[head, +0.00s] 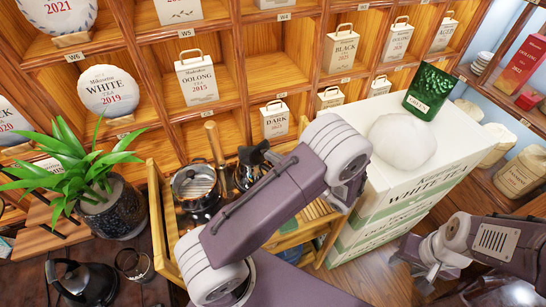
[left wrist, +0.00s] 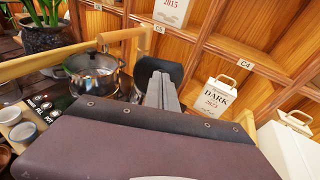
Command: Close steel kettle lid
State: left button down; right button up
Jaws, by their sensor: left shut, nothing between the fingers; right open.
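A shiny steel vessel with a pale, glassy top (head: 195,183) stands on the wooden cart, left of my left arm. It also shows in the left wrist view (left wrist: 92,78), left of my left gripper (left wrist: 160,92). Behind the fingers stands a dark, round-topped piece (left wrist: 148,68); I cannot tell whether it is a raised lid. In the head view a black kettle-like shape (head: 252,158) is partly hidden by my left arm. My left gripper is shut and empty, apart from the steel vessel.
A dark kettle (head: 84,283) sits on the table at lower left, near a potted plant (head: 112,210). Tea shelves (head: 145,100) stand behind. Stacked white tea boxes (head: 400,185) are right of my left arm. A wooden bar (left wrist: 120,35) rises beside the steel vessel.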

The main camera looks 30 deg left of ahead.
pick_arm(q)
jog(key=shift+w+a+r+h+p, duration=0.1)
jog(key=shift+a+r+h+p, duration=0.3)
jog(key=shift+p, duration=0.35)
jog(key=a+h+p, duration=0.1)
jog(key=p, duration=0.1)
jog(key=a+r+h+p, duration=0.1)
jog(key=p, duration=0.1)
jog(key=shift+w+r+g+h+p, duration=0.15)
jog(key=shift+g+h+p, duration=0.15)
jog(key=shift+h, duration=0.1)
jog(key=w+a+f+g+h+p, duration=0.1)
jog(key=w+a+f+h+p, duration=0.1)
jog(key=a+h+p, duration=0.3)
jog(key=shift+a+f+g+h, duration=0.4)
jog(key=shift+a+f+h, duration=0.35)
jog(key=shift+a, duration=0.95)
jog(key=shift+s, duration=0.1)
notch_tip(320, 180, up, 8)
jog(key=p, duration=0.2)
send_over(259, 147)
jog(key=a, duration=0.2)
jog(key=shift+d+r, duration=0.1)
jog(key=shift+r, duration=0.05)
